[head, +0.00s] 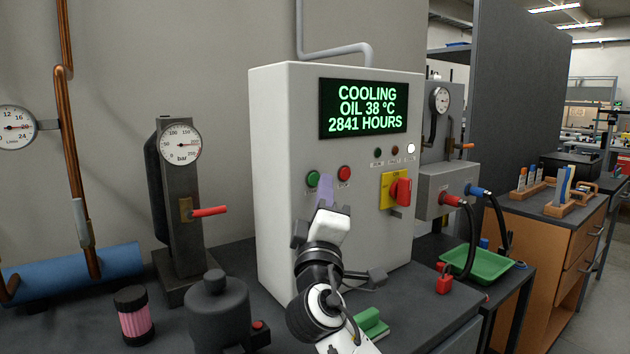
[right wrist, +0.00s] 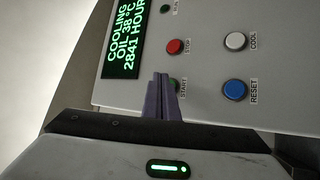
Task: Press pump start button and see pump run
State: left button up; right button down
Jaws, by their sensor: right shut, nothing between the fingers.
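The white control cabinet (head: 285,130) stands on the bench with a lit screen (head: 363,108) reading "COOLING OIL 38 °C 2841 HOURS". Its green START button (head: 313,179) sits left of the red STOP button (head: 344,173). My right gripper (head: 325,186) is shut and empty, its purple fingers in front of the panel just right of the green button. In the right wrist view the fingertips (right wrist: 161,80) partly cover the green START button (right wrist: 175,82); I cannot tell whether they touch it. My left gripper is not in view.
A red rotary switch (head: 400,191) on a yellow plate is to the right. White COOL (right wrist: 235,41) and blue RESET (right wrist: 235,90) buttons are near the fingers. A gauge stand with a red-handled lever (head: 209,211) and a dark pot (head: 215,300) stand left of my arm.

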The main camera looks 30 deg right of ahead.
dwell(1.0)
dwell(0.6)
jog(key=shift+w, duration=0.45)
jog(key=shift+w+b, duration=0.35)
jog(key=shift+b, duration=0.05)
dwell(0.4)
dwell(0.3)
jog(key=shift+s, duration=0.8)
jog(key=s+p, duration=0.1)
jog(key=s, duration=0.4)
jog(key=shift+d, duration=0.2)
